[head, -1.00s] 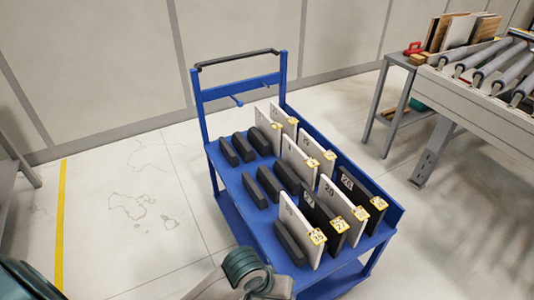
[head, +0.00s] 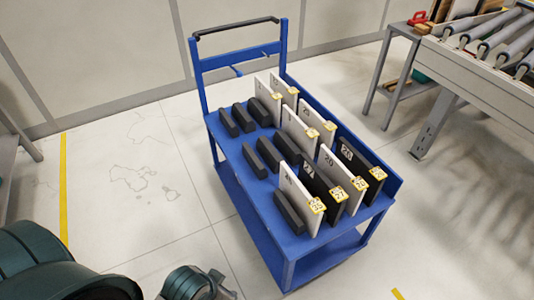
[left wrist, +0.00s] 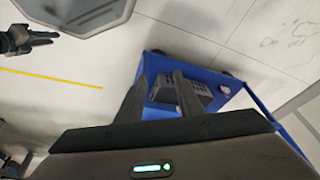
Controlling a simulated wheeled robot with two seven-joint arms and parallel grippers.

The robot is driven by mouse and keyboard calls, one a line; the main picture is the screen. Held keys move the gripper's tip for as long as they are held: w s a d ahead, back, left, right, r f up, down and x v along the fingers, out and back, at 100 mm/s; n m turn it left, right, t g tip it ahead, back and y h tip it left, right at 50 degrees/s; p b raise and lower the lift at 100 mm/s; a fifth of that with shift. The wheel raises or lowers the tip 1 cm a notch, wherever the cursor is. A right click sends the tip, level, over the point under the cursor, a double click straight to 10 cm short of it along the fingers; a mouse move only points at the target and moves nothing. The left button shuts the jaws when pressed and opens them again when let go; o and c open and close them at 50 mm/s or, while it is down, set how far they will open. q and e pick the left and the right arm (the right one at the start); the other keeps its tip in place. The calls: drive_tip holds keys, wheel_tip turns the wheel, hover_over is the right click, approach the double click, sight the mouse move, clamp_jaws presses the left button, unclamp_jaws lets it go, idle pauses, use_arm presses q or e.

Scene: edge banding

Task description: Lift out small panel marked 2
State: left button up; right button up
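Several thin white and black panels with yellow tags stand upright on a blue cart (head: 232,185). A white panel (head: 298,200) is at the front, with a black panel (head: 318,188) behind it. Two white panels (head: 296,128) stand mid-cart, and more white panels (head: 262,93) stand at the back. Most numbers are too small to read, so I cannot tell which is marked 2. What looks like my right gripper (left wrist: 35,40) shows there at the far left.
Dark blocks (head: 290,213) stand in rows on the cart's left half. The cart's tall handle (head: 237,27) rises at the back. A roller conveyor (head: 480,85) and a grey side table (head: 376,75) stand to the right.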

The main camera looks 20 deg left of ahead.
use_arm(q)
wheel_tip(320, 180, down, 32)
drive_tip(key=d, duration=0.2)
drive_tip(key=s+f+t+h, duration=0.1)
drive_tip(key=s+f, duration=0.6)
drive_tip(key=shift+f+m, duration=0.15)
drive_tip(key=shift+m, duration=0.15)
drive_tip(key=shift+w+d, duration=0.1)
